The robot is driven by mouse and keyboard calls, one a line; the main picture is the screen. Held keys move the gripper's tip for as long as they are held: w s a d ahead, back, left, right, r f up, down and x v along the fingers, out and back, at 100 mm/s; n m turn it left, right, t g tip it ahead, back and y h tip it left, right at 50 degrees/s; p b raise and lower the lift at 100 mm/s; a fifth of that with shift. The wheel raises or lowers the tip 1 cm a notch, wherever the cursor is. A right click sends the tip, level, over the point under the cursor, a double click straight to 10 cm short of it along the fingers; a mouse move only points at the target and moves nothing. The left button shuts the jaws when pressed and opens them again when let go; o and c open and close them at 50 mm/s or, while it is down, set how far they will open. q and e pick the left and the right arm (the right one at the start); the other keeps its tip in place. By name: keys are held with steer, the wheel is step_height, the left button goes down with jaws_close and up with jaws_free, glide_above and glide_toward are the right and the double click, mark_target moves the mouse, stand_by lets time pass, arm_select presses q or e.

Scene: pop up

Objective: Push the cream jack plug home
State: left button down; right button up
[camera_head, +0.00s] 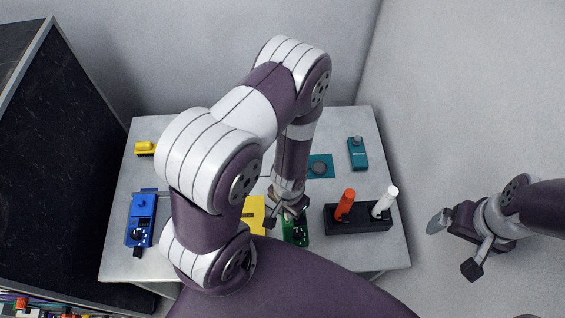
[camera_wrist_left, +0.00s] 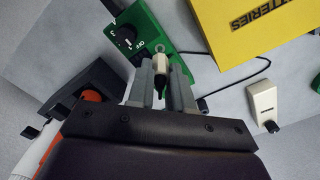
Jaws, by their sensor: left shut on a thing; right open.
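The plug's far end is at the near edge of a green pedal (camera_wrist_left: 132,32) with a black knob. I cannot tell how deep the plug sits. In the head view my left gripper (camera_head: 287,208) is low beside the green pedal (camera_head: 296,232), which it partly hides; the plug cannot be made out there. My right gripper (camera_head: 462,248) is open and empty, off the table's right side.
A yellow batteries box (camera_wrist_left: 250,25) is beside the green pedal. A cream pedal (camera_wrist_left: 263,98) and a dark cable lie near it. A black holder (camera_head: 358,222) carries an orange and a white stick. Blue (camera_head: 141,218), yellow (camera_head: 145,148) and teal (camera_head: 358,153) pedals stand around the table.

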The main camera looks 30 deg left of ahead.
arm_select(q)
steer(key=shift+f, duration=0.25)
steer(key=shift+f+b, duration=1.55)
steer(key=shift+f, duration=0.15)
steer(key=c, duration=0.9)
jaws_free()
steer(key=shift+c, duration=0.2)
step_height(320, 180, up, 13)
steer(key=shift+f+p, duration=0.1)
steer(key=shift+p, duration=0.4)
